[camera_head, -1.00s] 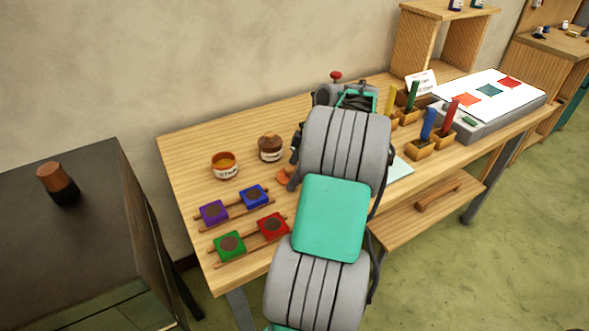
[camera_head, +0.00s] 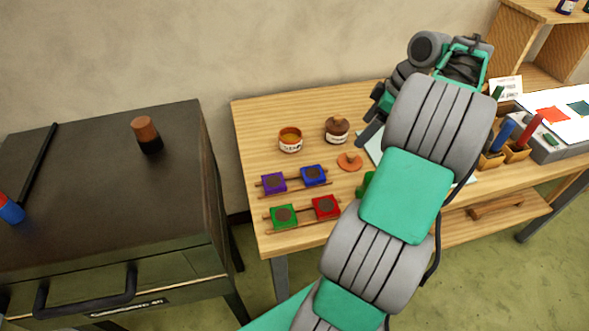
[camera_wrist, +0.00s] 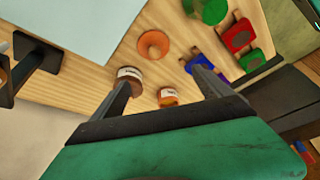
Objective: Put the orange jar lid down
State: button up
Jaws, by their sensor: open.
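The orange jar lid (camera_head: 349,162) lies on the wooden table, knob up, in front of the jars. It also shows in the wrist view (camera_wrist: 153,44), apart from the fingers. My gripper (camera_head: 373,118) is open and empty, above the table behind and to the right of the lid. Its two spread fingers show in the wrist view (camera_wrist: 160,90). An open jar with orange contents (camera_head: 290,140) stands at the back left of the lid. A jar with a brown lid (camera_head: 337,130) stands to the right of that jar.
Purple (camera_head: 274,183), blue (camera_head: 313,175), green (camera_head: 284,216) and red (camera_head: 326,207) blocks sit on wooden rails in front. A green object (camera_head: 367,185) is partly hidden by my arm. A dark cabinet (camera_head: 100,190) stands left, with a brown-topped bottle (camera_head: 146,134).

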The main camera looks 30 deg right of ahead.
jog(key=w+a+r+m, duration=0.1)
jog(key=w+a, duration=0.2)
jog(key=a, duration=0.4)
jog(key=w+a+r+m, duration=0.1)
jog(key=w+a, duration=0.3)
jog(key=a, duration=0.4)
jog(key=s+a+f+m+h, duration=0.1)
jog(key=s+a+m, duration=0.15)
jog(key=a, duration=1.25)
jog(key=s+a+f+m+h, duration=0.1)
jog(key=s+a+f+m, duration=0.1)
jog(key=s+a+f, duration=0.3)
jog(key=s+a, duration=0.1)
jog(key=s, duration=0.3)
jog(key=shift+h, duration=0.4)
jog(key=shift+m, duration=0.25)
jog(key=shift+c, duration=0.4)
